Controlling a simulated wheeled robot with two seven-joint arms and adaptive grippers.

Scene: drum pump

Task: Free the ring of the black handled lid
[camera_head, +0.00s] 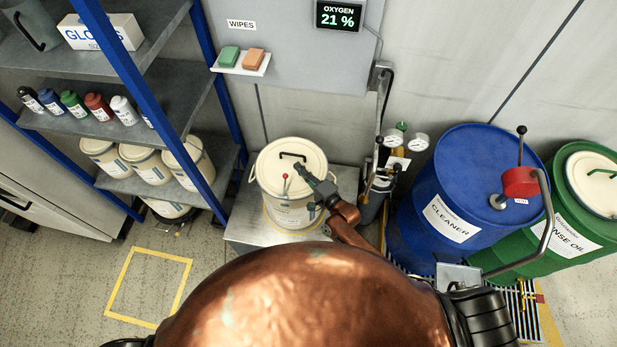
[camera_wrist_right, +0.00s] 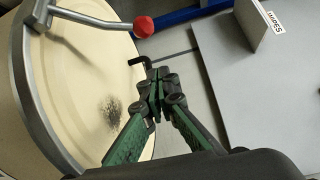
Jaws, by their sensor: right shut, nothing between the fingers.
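The lid with the black handle (camera_head: 293,155) is on a cream drum (camera_head: 290,212) that stands on a grey platform. Its pale top (camera_wrist_right: 85,75) and grey clamp ring (camera_wrist_right: 30,115) show in the right wrist view. A metal lever (camera_wrist_right: 95,17) with a red knob (camera_wrist_right: 143,26) comes from a bracket on the ring and reaches over the lid; the knob (camera_head: 286,176) is small in the head view. My right gripper (camera_head: 300,168) is shut and empty over the lid's right part. Its tips (camera_wrist_right: 155,75) are apart from the knob and partly hide the black handle. My left gripper is out of view.
Right of the drum are a pipe stand with gauges (camera_head: 418,142), a blue drum (camera_head: 425,185) with a pump, and a green drum (camera_head: 590,225). A shelf (camera_head: 120,130) with bottles and tubs stands left. A yellow square (camera_head: 117,290) marks clear floor.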

